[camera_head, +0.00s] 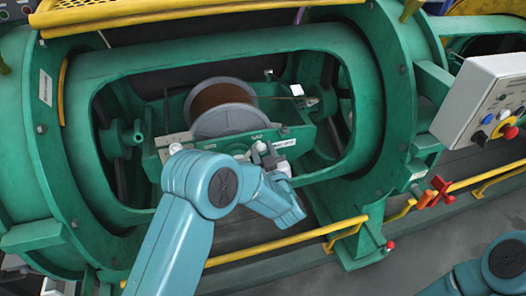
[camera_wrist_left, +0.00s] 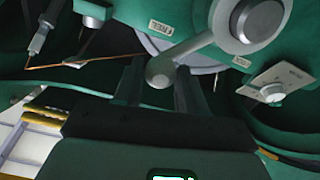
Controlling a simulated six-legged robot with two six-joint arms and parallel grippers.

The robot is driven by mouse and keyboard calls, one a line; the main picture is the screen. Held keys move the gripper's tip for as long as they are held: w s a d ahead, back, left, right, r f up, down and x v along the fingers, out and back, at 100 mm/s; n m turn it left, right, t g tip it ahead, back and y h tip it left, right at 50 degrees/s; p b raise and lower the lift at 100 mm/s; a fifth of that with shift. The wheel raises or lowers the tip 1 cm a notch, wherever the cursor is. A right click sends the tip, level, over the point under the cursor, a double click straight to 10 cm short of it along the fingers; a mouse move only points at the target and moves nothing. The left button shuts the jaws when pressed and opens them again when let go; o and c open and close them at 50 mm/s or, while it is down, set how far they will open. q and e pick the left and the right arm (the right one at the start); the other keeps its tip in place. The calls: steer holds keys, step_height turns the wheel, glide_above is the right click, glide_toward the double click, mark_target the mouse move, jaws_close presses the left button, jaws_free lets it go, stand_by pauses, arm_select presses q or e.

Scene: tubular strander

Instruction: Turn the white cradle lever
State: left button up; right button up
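In the left wrist view a pale grey-white lever (camera_wrist_left: 205,48) runs from a round hub at upper right down to a ball-shaped knob (camera_wrist_left: 160,72). I take it as the white cradle lever. My left gripper (camera_wrist_left: 158,84) has its two dark fingers apart, with the knob showing between their tips. I cannot tell whether either finger touches it. In the head view my left gripper (camera_head: 265,153) is at the front of the green cradle (camera_head: 300,140), just below the spool, and my arm and gripper mostly hide the lever there. My right gripper is out of view.
A spool (camera_head: 224,106) with brown winding sits in the cradle inside the green tubular frame (camera_head: 90,150). A yellow rail (camera_head: 290,240) runs along the front. A control box (camera_head: 484,98) with buttons and red handles (camera_head: 436,192) are at the right.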

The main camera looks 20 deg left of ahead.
arm_select(q)
jaws_close()
steer(key=shift+a, duration=0.1)
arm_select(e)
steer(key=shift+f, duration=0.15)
arm_select(q)
steer(key=shift+s+a+r+n+b, duration=0.35)
steer(key=shift+n+b, duration=0.35)
steer(key=shift+b, duration=0.25)
steer(key=s+a+n+b, duration=0.7)
steer(key=a+n+b, duration=0.3)
steer(key=b, duration=1.3)
steer(key=shift+a+f+n, duration=0.35)
steer(key=shift+f+n, duration=0.1)
steer(key=shift+n, duration=1.95)
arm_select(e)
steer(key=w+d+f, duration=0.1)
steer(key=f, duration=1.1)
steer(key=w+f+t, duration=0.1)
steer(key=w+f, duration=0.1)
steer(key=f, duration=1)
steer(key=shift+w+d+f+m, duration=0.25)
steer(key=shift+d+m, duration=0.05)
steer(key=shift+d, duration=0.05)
